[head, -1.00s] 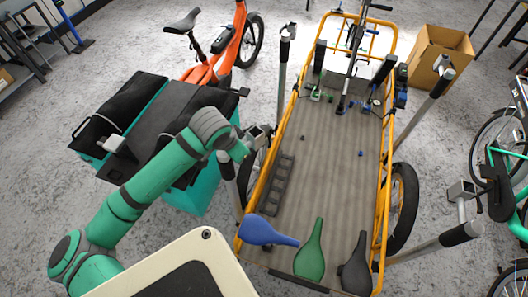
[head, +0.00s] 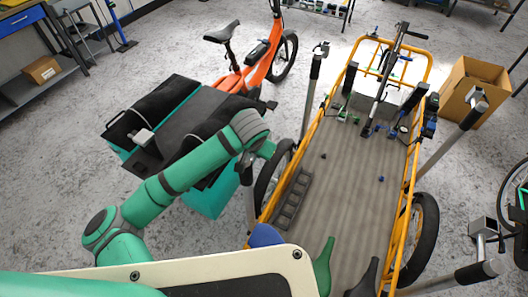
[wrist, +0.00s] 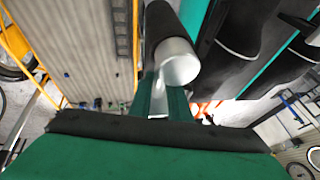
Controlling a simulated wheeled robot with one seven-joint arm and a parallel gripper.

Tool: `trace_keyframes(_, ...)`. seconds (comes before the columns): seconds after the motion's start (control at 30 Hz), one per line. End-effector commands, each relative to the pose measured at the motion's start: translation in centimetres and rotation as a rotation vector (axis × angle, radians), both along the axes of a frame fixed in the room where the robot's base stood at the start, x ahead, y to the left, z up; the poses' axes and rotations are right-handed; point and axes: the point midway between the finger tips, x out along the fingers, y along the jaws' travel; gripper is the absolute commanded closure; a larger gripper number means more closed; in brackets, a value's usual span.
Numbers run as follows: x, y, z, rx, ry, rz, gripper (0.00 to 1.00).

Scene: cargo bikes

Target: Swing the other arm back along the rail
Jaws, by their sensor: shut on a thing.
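The cargo bike's bed has a yellow rail (head: 411,175) along each side. Silver arms with black grips stand around it: one at the upper left (head: 312,90), one at the upper right (head: 457,130), one at the lower right (head: 447,281). A fourth arm (head: 250,205) is at the left side, beside the near left wheel. My gripper (head: 254,160) is at its black grip, partly hidden by my wrist. In the wrist view my gripper (wrist: 160,98) is shut on this arm, whose black tube (wrist: 163,20) and silver end show between and above the fingers.
A teal box with black bags (head: 185,125) stands left of the bed, close to my arm. An orange bike (head: 255,60) is behind it. A cardboard box (head: 470,90) is at the upper right. A black ladder-like part (head: 292,200) lies on the bed.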

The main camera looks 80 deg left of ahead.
Motion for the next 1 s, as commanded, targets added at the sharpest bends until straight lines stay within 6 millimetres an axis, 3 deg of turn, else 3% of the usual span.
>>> trace_keyframes(0.43,-0.4,0.3,0.1,0.003,-0.003,0.020,1.00)
trace_keyframes(0.47,-0.4,0.3,0.1,0.003,-0.002,0.020,0.81)
trace_keyframes(0.53,-0.4,0.3,0.1,0.003,-0.002,0.020,0.64)
trace_keyframes(0.87,-0.4,0.1,0.2,0.001,-0.001,0.017,0.64)
trace_keyframes(1.0,-0.5,-0.3,1.3,0.003,-0.001,0.016,0.64)
